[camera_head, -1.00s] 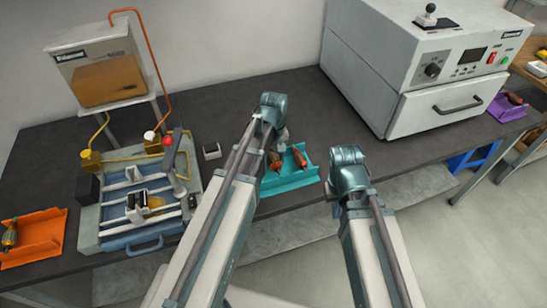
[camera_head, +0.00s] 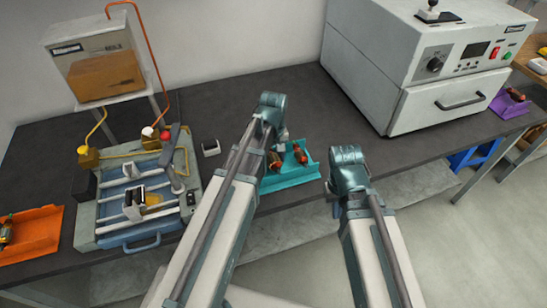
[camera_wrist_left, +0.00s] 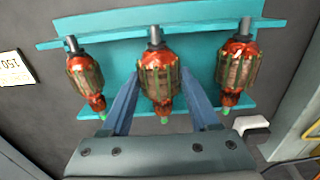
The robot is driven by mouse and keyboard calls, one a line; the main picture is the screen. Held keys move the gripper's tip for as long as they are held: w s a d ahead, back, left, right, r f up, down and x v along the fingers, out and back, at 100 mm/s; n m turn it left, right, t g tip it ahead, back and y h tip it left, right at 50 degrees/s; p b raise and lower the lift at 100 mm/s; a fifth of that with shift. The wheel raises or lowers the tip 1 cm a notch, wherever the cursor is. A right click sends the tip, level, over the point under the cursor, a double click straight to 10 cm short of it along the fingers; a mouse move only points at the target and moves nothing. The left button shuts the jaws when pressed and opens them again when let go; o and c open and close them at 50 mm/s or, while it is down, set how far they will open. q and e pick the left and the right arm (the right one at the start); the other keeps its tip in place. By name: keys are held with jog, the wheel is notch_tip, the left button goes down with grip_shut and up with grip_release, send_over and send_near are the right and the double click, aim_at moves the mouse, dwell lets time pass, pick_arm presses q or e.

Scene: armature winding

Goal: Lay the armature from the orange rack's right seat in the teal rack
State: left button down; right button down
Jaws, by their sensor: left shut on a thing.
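The teal rack (camera_head: 297,174) stands on the dark bench in the middle of the head view. It also fills the top of the left wrist view (camera_wrist_left: 205,22). That view shows three red-brown armatures in a row at the rack: a left one (camera_wrist_left: 85,75), a middle one (camera_wrist_left: 158,78) and a right one (camera_wrist_left: 237,70). My left gripper (camera_wrist_left: 160,82) is shut on the middle armature, a finger on each side. I cannot tell whether the rack bears it. The orange rack (camera_head: 38,238) is at far left, with one armature (camera_head: 6,230) at its left; its right part looks empty.
A winding machine (camera_head: 140,205) stands between the orange rack and my left arm. A large grey oven (camera_head: 430,65) stands at the back right, with a purple rack (camera_head: 510,106) beyond it.

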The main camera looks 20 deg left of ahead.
pick_arm(q)
jog(key=shift+f+b, duration=0.35)
jog(key=shift+f, duration=0.05)
dwell(0.5)
jog(key=shift+c, duration=0.3)
grip_release()
jog(key=shift+r, duration=0.1)
notch_tip(320, 180, up, 14)
jog(key=p, duration=1.4)
jog(key=shift+f, duration=0.2)
